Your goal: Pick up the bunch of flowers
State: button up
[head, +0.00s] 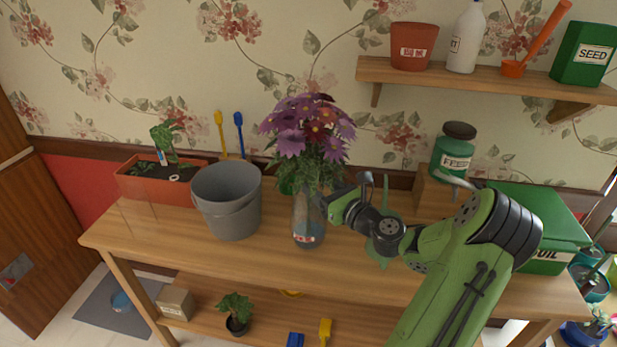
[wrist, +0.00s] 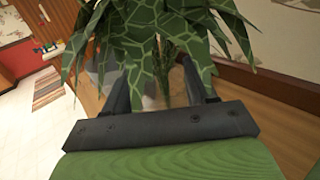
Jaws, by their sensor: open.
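The bunch of flowers (head: 308,130), purple and orange-red with green leaves, stands upright in a clear glass vase (head: 307,228) on the wooden table. My gripper (head: 330,190) is at the right side of the bunch, near the stems just above the vase's rim. In the wrist view my gripper (wrist: 160,95) is open, with its dark fingers apart on either side of the stems. Large patterned leaves (wrist: 160,30) hang over the fingertips there and hide them. I cannot tell whether the fingers touch the stems.
A grey bucket (head: 228,205) stands close left of the vase, beside an orange planter (head: 150,188). A green feed jar (head: 452,155) and a green soil box (head: 545,215) are on the right. A wall shelf (head: 480,78) is above right. The table's front left is clear.

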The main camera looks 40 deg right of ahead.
aim_at(312, 181)
jog(key=w, duration=0.4)
jog(key=shift+w, duration=0.3)
jog(key=shift+s, duration=0.1)
jog(key=shift+c, duration=0.6)
grip_shut()
